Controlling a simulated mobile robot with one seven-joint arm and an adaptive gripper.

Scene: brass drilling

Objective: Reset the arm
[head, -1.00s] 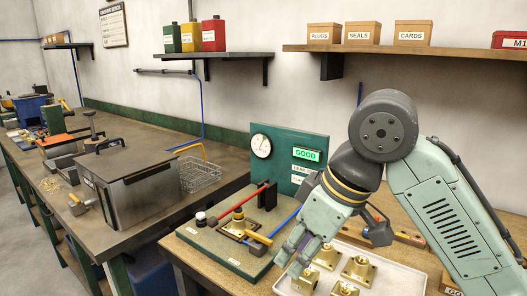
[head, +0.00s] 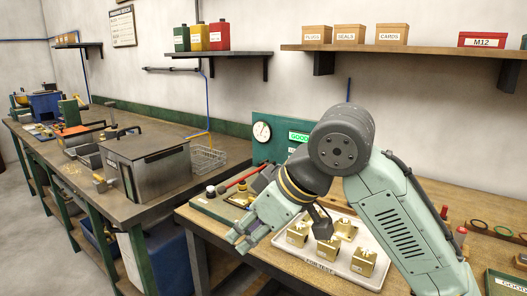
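My arm reaches in from the right and bends down at a dark grey elbow joint. My gripper (head: 237,241) hangs over the front edge of the workbench, left of the tray. Its two fingertips look a little apart, with nothing visible between them. The white tray (head: 366,279), labelled "FOR TEST", holds several brass blocks (head: 327,249) and lies right of my gripper. The green test stand (head: 262,152), with its round gauge and lit "GOOD" sign, is behind my arm and partly hidden by it.
A grey metal tank (head: 150,165) and a wire basket (head: 207,160) stand on the left bench. Shelves with boxes (head: 350,38) and bottles (head: 219,36) hang on the wall. Several rings (head: 480,226) lie at the right. Open floor shows at lower left.

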